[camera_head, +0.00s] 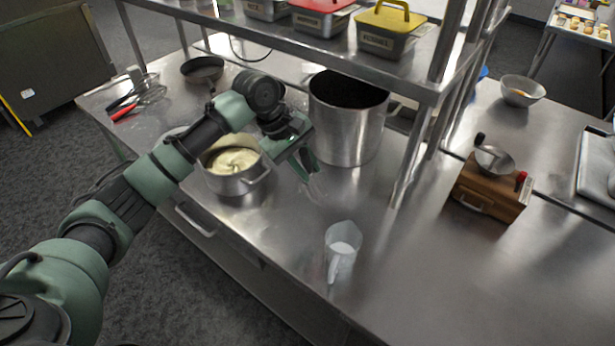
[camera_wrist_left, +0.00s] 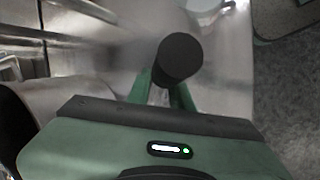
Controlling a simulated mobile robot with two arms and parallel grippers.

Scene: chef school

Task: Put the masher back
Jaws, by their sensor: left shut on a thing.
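My left gripper (camera_head: 308,172) is above the steel table, just right of the pot of mash and in front of the tall stockpot. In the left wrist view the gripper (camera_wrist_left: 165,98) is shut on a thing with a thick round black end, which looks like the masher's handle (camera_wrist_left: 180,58). The rest of the masher is hidden in the wrist view, and I cannot make it out clearly in the head view. The pot of mash (camera_head: 233,182) stands open on the table with pale, creamy food inside. My right gripper is not in view.
A tall stockpot (camera_head: 348,135) stands close behind the gripper, under a shelf (camera_head: 330,52) with lidded containers. A clear jug (camera_head: 342,247) is near the front edge. Whisk-like tools (camera_head: 150,96) and a pan (camera_head: 203,70) lie at left. A wooden grinder (camera_head: 488,190) stands right.

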